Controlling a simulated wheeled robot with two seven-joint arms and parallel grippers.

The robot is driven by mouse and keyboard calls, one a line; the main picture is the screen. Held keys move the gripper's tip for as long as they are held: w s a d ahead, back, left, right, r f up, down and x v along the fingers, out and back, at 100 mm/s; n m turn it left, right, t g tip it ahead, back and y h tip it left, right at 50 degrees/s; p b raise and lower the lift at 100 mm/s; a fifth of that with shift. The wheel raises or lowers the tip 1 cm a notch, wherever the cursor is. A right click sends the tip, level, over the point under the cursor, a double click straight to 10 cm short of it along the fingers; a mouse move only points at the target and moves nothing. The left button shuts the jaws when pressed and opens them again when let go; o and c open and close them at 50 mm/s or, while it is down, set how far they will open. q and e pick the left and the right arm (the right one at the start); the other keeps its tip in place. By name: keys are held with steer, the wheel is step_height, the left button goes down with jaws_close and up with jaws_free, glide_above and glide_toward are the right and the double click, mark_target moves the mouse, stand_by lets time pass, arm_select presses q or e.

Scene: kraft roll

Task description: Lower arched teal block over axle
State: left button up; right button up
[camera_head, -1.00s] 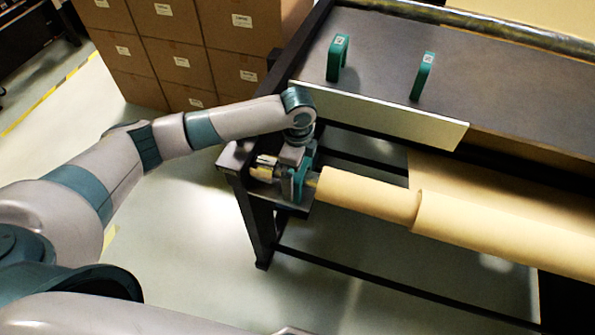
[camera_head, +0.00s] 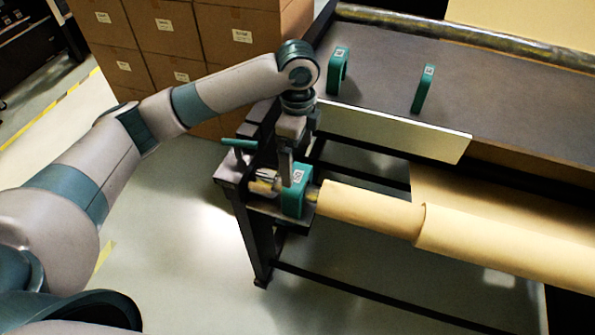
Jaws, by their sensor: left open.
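A teal arched block (camera_head: 296,203) stands over the axle (camera_head: 312,194) at the left end of the kraft roll (camera_head: 370,208), on the black stand's end plate. My left gripper (camera_head: 287,180) is open, pointing down just above and at the back of this block. Its fingers partly overlap the block's top in the picture, so I cannot tell whether they touch it. Two more teal arched blocks stand upright on the dark tabletop, one at the left (camera_head: 338,72) and one further right (camera_head: 423,90). My right gripper is out of view.
A pale metal strip (camera_head: 400,133) runs along the table's front edge behind the roll. Stacked cardboard boxes (camera_head: 180,40) are at the back left. The floor in front is clear.

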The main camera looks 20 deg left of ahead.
arm_select(q)
step_height(320, 180, up, 5)
steer(key=shift+f+b, duration=0.1)
steer(key=shift+b, duration=0.25)
stand_by(0.5)
